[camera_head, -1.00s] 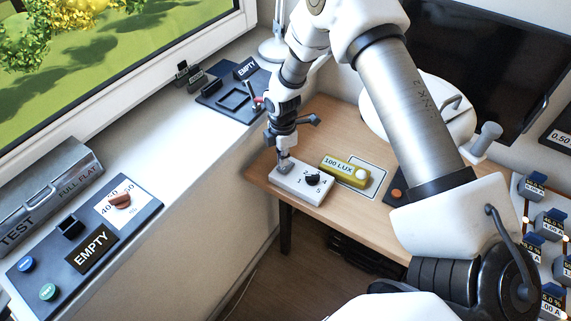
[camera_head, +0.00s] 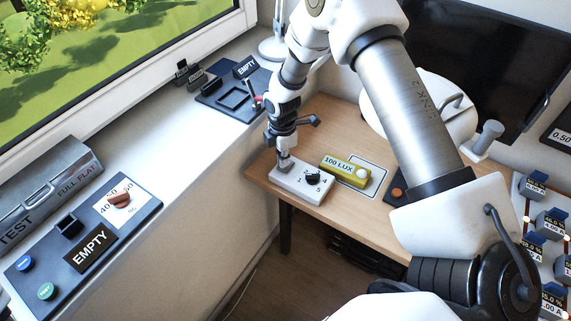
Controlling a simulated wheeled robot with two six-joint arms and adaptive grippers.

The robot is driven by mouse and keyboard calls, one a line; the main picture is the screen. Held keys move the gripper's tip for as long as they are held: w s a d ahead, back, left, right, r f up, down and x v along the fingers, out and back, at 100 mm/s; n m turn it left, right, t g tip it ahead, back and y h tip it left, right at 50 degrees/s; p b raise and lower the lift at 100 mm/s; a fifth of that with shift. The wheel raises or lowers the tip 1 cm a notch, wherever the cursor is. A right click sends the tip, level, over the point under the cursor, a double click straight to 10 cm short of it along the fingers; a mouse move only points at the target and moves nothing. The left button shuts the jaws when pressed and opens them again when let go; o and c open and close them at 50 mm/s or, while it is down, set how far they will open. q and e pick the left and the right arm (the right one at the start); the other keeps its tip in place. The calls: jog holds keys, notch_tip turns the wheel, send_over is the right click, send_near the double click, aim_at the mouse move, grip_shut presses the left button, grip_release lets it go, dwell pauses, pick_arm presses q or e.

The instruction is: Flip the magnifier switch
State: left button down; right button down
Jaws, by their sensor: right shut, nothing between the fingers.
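A white box (camera_head: 301,187) with a black rotary knob (camera_head: 313,177) and small numbers around it sits at the left end of the wooden desk. My right gripper (camera_head: 285,163) points down at the box's far left corner, with its shut fingertips at or just above the top. Whether they touch it I cannot tell, and they hide that part of the box. A large white round head (camera_head: 425,105), perhaps the magnifier, stands at the back of the desk, partly behind my right arm. No switch labelled for a magnifier is readable. My left gripper is not in view.
A yellow "100 LUX" meter (camera_head: 345,168) lies right of the box. A dark plate with an orange button (camera_head: 397,194) is close to my arm. A dark monitor (camera_head: 490,65) stands behind. The windowsill holds a panel with an orange knob (camera_head: 120,200) and a black tray (camera_head: 233,98).

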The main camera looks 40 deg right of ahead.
jog(key=shift+f+b, duration=0.5)
jog(key=shift+f, duration=0.4)
dwell(0.3)
jog(key=shift+r, duration=0.1)
notch_tip(320, 180, up, 2)
jog(key=shift+r+p, duration=0.1)
jog(key=shift+p, duration=0.95)
notch_tip(320, 180, up, 5)
jog(key=p, duration=0.3)
jog(key=shift+p, duration=0.3)
jog(key=shift+f, duration=0.2)
